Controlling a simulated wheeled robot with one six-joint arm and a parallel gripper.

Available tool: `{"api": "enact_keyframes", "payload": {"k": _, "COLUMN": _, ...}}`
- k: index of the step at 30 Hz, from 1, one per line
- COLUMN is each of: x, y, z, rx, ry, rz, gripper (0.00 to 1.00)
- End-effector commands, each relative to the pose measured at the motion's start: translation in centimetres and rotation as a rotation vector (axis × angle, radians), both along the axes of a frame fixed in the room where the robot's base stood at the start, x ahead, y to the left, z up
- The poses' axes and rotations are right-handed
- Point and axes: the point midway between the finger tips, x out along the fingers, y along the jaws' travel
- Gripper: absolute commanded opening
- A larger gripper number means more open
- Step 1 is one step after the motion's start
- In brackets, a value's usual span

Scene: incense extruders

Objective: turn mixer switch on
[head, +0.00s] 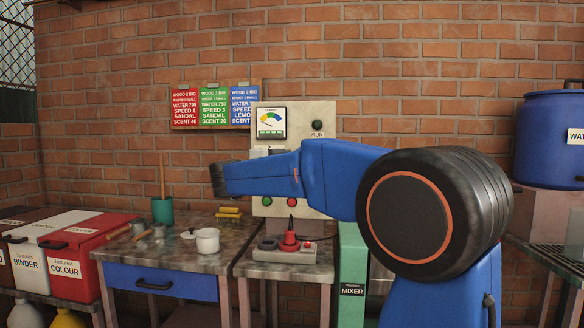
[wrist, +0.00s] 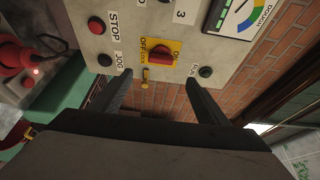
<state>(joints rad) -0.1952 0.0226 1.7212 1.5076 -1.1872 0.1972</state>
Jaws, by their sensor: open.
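In the wrist view a control panel (wrist: 95,12) fills the upper part, tilted. A red rotary switch (wrist: 162,55) sits on its yellow plate, which reads OFF. My gripper (wrist: 158,77) is open and empty, its two dark fingers either side of and below the switch, apart from it. In the head view the control panel (head: 300,122) stands against the brick wall, partly hidden by my blue arm, which also hides the switch there. A green cabinet (head: 353,265) below carries a MIXER label. My gripper cannot be made out in the head view.
Beside the switch are a STOP button (wrist: 96,26), a JOG button (wrist: 105,60) and a dark RUN button (wrist: 205,72). A dial gauge (head: 270,122) sits high on the panel. A white pot (head: 208,240) is left.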

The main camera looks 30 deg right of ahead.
Motion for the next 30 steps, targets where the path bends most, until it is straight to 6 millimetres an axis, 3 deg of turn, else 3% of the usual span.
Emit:
{"api": "enact_keyframes", "payload": {"k": 3, "x": -1.0, "y": 1.5, "z": 0.1, "rx": 0.001, "ry": -0.001, "rz": 0.002, "gripper": 0.69}}
{"api": "enact_keyframes", "payload": {"k": 9, "x": -1.8, "y": 2.7, "z": 0.0, "rx": 0.001, "ry": 0.000, "rz": 0.000, "gripper": 0.69}}
{"api": "enact_keyframes", "payload": {"k": 26, "x": -1.9, "y": 2.8, "z": 0.1, "rx": -0.001, "ry": -0.001, "rz": 0.003, "gripper": 0.69}}
{"api": "enact_keyframes", "payload": {"k": 30, "x": -2.0, "y": 2.9, "z": 1.1, "rx": -0.040, "ry": -0.001, "rz": 0.070, "gripper": 0.69}}
